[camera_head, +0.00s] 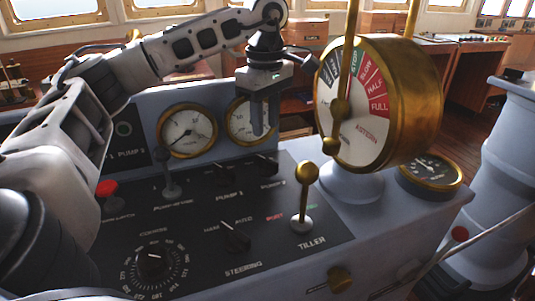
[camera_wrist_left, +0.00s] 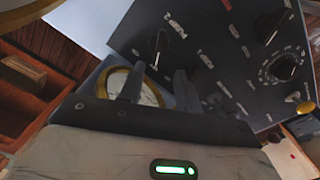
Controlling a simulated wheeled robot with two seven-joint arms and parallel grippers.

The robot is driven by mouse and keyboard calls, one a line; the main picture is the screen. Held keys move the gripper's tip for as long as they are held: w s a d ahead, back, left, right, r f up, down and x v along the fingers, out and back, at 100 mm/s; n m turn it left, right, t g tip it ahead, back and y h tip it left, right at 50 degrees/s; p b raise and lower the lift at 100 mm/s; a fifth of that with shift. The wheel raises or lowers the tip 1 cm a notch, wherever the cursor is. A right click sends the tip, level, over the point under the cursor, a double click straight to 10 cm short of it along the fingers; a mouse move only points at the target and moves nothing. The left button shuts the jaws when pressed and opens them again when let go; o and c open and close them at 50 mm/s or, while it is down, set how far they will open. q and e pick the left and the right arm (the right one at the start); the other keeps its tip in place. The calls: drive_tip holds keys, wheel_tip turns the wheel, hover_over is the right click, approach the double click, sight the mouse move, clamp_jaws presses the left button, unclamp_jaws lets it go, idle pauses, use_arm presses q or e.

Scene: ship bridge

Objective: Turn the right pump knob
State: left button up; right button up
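The right pump knob (camera_head: 268,163) is a small black knob at the back edge of the black control panel. A similar left pump knob (camera_head: 229,175) sits to its left. My left gripper (camera_head: 263,130) points down above and behind the right knob, in front of the right gauge, and looks apart from it. In the left wrist view its two fingers (camera_wrist_left: 159,88) are spread with nothing between them. A black knob (camera_wrist_left: 158,50) lies beyond the fingertips there, likely the right pump knob. My right gripper is in neither view.
Two brass-rimmed gauges (camera_head: 187,130) stand behind the panel. A large brass telegraph dial (camera_head: 365,105) rises to the right of the gripper. A brass-topped tiller lever (camera_head: 305,195), a steering knob (camera_head: 236,236) and a pump lever (camera_head: 169,175) stick up from the panel.

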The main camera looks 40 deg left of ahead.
sight(266, 159)
use_arm(q)
wheel_tip(266, 159, down, 8)
drive_tip(key=shift+f, duration=0.25)
drive_tip(key=shift+w, duration=0.1)
clamp_jaws()
